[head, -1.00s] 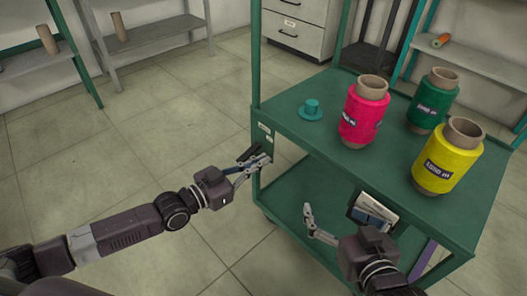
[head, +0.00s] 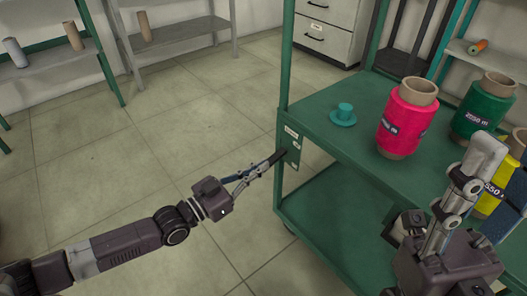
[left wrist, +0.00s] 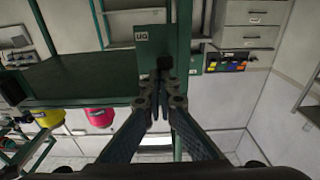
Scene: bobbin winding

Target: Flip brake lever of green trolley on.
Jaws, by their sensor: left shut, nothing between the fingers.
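The green trolley (head: 345,135) stands at the right in the head view. Its corner plate (head: 291,146) carries a small label and a dark lever-like piece (head: 278,156). My left gripper (head: 262,168) is shut and empty, its fingertips at this dark piece; whether they touch it, I cannot tell. In the left wrist view the shut fingers (left wrist: 160,90) point at the labelled green plate (left wrist: 143,50), with a dark piece (left wrist: 164,63) just beyond their tips. The lever's exact position is hard to make out. My right gripper (head: 500,180) is raised before the trolley's right side, its fingers apparently apart.
On the trolley's top stand a pink spool (head: 407,120), a green spool (head: 484,108), a partly hidden yellow spool (head: 490,203) and a small teal knob-like piece (head: 343,115). Shelves (head: 180,30) and a drawer cabinet (head: 325,30) stand behind. The floor to the left is clear.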

